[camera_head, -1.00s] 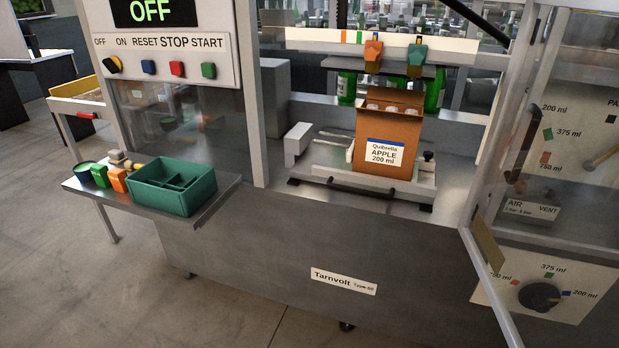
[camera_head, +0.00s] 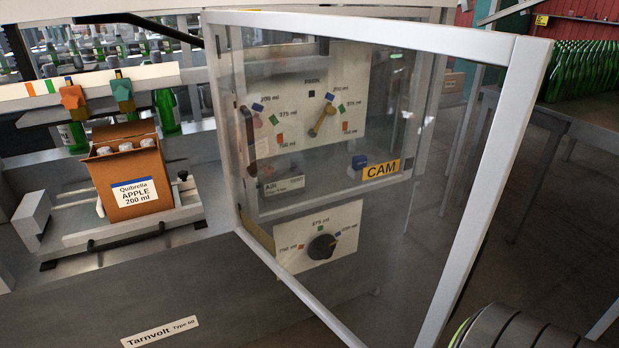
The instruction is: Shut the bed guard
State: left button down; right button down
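The bed guard (camera_head: 491,185) is a clear panel in a pale metal frame. It stands open, swung out from the machine toward me. Its hinged side is just right of the bed, and its free upright edge is at the right of the view. The bed (camera_head: 133,227) is uncovered on the left. An open brown carton (camera_head: 128,180) labelled Quibrella APPLE 200 ml stands upright on it, with several pale tops inside. Neither gripper shows in the view.
Dial panels (camera_head: 322,250) show through the guard, with a yellow CAM sign (camera_head: 381,171). A dark ribbed part, probably of my arm, is at the lower right corner. A table (camera_head: 579,112) with green bottles stands at the back right. Orange and green clips (camera_head: 122,91) hang above the carton.

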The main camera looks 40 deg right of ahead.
aim_at(525, 59)
jog(key=l+z, duration=0.4)
jog(key=i+l+z, duration=0.1)
jog(key=z, duration=0.3)
jog(key=i+l+z, duration=0.1)
jog(key=l+z, duration=0.3)
jog(key=i+l+u, duration=0.15)
jog(key=l, duration=0.15)
jog(key=l+u, duration=0.1)
jog(key=l, duration=0.15)
jog(key=i+l+u, duration=0.1)
jog(key=l+u, duration=0.15)
jog(key=u, duration=0.2)
jog(key=l+u, duration=0.3)
jog(key=u, duration=0.2)
jog(key=l+u, duration=0.3)
jog(key=u, duration=0.15)
jog(key=i, duration=0.05)
